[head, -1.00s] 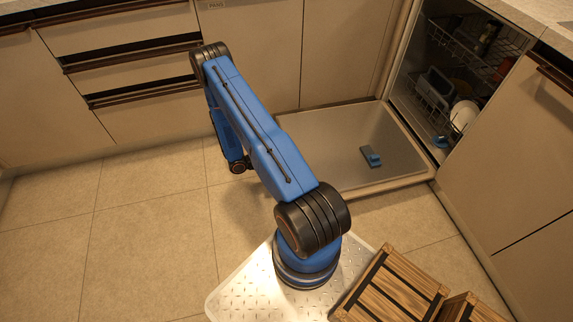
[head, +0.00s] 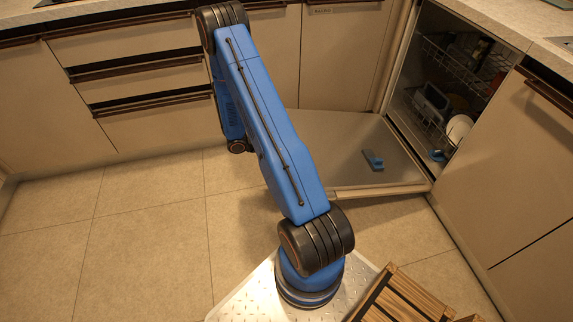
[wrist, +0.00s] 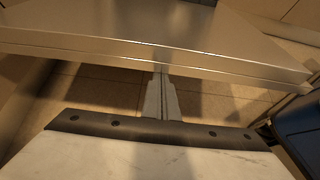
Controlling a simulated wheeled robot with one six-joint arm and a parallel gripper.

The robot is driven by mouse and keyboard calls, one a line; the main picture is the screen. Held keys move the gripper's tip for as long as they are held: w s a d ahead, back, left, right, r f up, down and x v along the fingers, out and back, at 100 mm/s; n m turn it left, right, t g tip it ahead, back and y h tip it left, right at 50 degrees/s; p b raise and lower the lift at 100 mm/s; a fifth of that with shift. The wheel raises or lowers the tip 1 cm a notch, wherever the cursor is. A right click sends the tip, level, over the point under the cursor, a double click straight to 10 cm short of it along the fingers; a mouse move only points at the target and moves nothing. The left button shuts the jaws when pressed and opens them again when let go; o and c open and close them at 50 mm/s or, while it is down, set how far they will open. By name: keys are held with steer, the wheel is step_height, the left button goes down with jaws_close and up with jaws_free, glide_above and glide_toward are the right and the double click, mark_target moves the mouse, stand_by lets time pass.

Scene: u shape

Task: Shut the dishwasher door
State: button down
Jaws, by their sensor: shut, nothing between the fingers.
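The dishwasher door (head: 345,165) is folded down low over the floor, its inner metal face up, with a small blue-grey piece (head: 373,160) on it. The open dishwasher (head: 437,107) stands at its right. In the wrist view the door (wrist: 190,35) crosses the top as a metal panel with its edge towards me. My gripper (wrist: 162,78) is shut and empty. Its fingertips are at or just under that edge; I cannot tell whether they touch. In the head view my arm hides the gripper and part of the door.
Racks (head: 450,75) inside the dishwasher hold dishes, including a white plate (head: 459,128). Wooden crates (head: 405,295) stand at the bottom right. Drawers (head: 140,80) line the back left, and a cabinet (head: 520,170) is at the right. The tiled floor (head: 130,220) at left is clear.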

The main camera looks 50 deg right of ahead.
steer(key=shift+t+y, duration=0.6)
steer(key=shift+y, duration=0.3)
steer(key=d+r, duration=0.1)
steer(key=r, duration=0.3)
steer(key=s+d+r, duration=0.1)
steer(key=r, duration=0.4)
steer(key=s+d+r, duration=0.1)
steer(key=r, duration=0.3)
steer(key=shift+s+d+r, duration=0.1)
steer(key=shift+d+r, duration=0.05)
steer(key=shift+d, duration=0.2)
steer(key=s+d+r+y, duration=0.1)
steer(key=s+d+r, duration=0.3)
steer(key=d+r, duration=0.3)
steer(key=s+d+r+t+y, duration=0.1)
steer(key=s+d+r, duration=0.3)
steer(key=r, duration=0.9)
steer(key=s+d+r+y, duration=0.1)
steer(key=s+d+r, duration=0.4)
steer(key=d+r, duration=0.5)
steer(key=shift+d+r+t, duration=0.25)
steer(key=shift+t, duration=0.15)
steer(key=shift+s, duration=0.1)
